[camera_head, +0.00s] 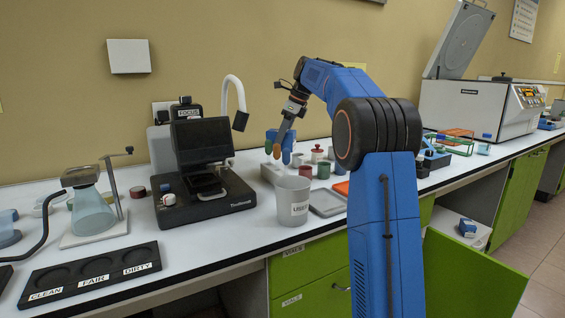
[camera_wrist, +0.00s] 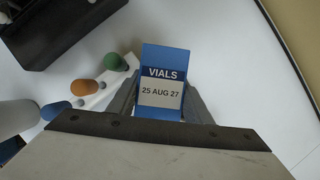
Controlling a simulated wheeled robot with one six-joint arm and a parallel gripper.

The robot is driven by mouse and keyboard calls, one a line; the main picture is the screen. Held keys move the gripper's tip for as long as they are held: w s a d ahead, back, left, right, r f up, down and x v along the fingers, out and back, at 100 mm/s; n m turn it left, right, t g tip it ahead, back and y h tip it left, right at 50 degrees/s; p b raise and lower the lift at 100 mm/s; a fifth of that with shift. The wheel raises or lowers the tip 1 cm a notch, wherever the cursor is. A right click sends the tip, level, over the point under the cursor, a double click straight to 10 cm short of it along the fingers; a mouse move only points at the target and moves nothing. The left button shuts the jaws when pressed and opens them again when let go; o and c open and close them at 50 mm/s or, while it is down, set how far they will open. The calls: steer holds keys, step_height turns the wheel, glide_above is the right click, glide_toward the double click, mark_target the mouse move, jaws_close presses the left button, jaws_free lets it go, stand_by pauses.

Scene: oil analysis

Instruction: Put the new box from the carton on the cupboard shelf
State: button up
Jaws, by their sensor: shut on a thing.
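My gripper (camera_wrist: 160,108) is shut on a blue box (camera_wrist: 164,62) with a white label reading "VIALS 25 AUG 27". In the head view, my gripper (camera_head: 284,136) is above the bench near the back wall, among small items, and the box is partly hidden there. The cupboard stands open low on the right, with its green door (camera_head: 472,280) swung out. On its white shelf (camera_head: 480,241) sits another blue box (camera_head: 467,228) with a pale label. I cannot make out the carton.
Below the gripper is a white rack with orange (camera_wrist: 85,88), green (camera_wrist: 115,62) and blue stoppers. A grey "USED" beaker (camera_head: 292,212), a grey tray (camera_head: 326,203) and several small jars stand nearby. A black instrument (camera_head: 205,195) is to the left. My arm crosses the bench.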

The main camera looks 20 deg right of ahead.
steer(key=shift+d+f, duration=0.15)
steer(key=shift+f, duration=4.05)
steer(key=shift+f, duration=0.1)
steer(key=o, duration=1)
